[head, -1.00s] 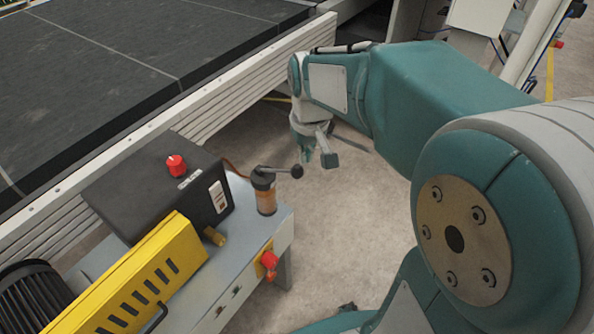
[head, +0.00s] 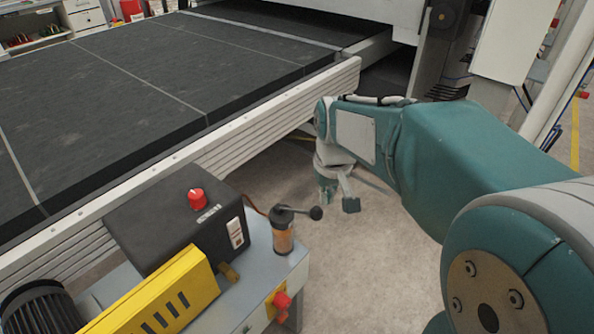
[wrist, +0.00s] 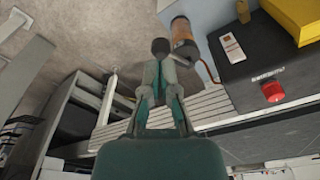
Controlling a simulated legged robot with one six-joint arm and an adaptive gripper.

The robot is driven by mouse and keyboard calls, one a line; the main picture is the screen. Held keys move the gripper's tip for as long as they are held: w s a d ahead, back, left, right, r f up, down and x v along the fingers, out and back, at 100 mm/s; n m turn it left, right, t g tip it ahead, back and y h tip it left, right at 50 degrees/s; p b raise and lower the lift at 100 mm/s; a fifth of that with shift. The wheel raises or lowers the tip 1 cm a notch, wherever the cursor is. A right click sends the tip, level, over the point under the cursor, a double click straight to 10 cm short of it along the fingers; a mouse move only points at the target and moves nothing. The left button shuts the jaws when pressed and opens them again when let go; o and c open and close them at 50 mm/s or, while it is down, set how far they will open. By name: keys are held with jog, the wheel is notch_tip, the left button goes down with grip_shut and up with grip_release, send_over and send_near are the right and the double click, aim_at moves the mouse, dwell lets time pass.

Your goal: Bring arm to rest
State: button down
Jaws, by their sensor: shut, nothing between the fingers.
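My teal and grey arm crosses the right side of the head view, with its wrist beyond the small machine. My gripper (head: 327,192) hangs below the wrist, small and partly hidden, over the bare floor beside the conveyor. In the wrist view my gripper (wrist: 160,72) points up the picture with its fingers shut and nothing held. A dark rounded shape lies in line with the fingertips; I cannot tell whether it touches them.
The black conveyor bed (head: 110,95) fills the left. In front stand a dark box with a red button (head: 197,198), a yellow guard (head: 165,295) and an amber cup with a black-knobbed lever (head: 283,235). Concrete floor (head: 375,265) is clear between machine and arm.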

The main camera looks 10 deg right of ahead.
jog(key=s+a+r+t, duration=0.1)
jog(key=s+r+t, duration=0.1)
jog(key=s, duration=0.5)
jog(key=s+a+r+t, duration=0.1)
jog(key=s+r+t, duration=0.1)
jog(key=s, duration=0.5)
jog(key=shift+s+a+r+m, duration=0.15)
jog(key=shift+s+a+m, duration=0.15)
jog(key=shift+s+m, duration=0.1)
jog(key=shift+w, duration=0.1)
jog(key=w+a+n+g+h, duration=0.1)
jog(key=w+a+n, duration=0.2)
jog(key=w, duration=0.7)
jog(key=w+a+n+g+h, duration=0.2)
jog(key=w+a+n, duration=0.1)
jog(key=w+n, duration=0.5)
jog(key=shift+w+a+f+g, duration=0.25)
jog(key=shift+w+g, duration=0.05)
jog(key=shift+w, duration=0.65)
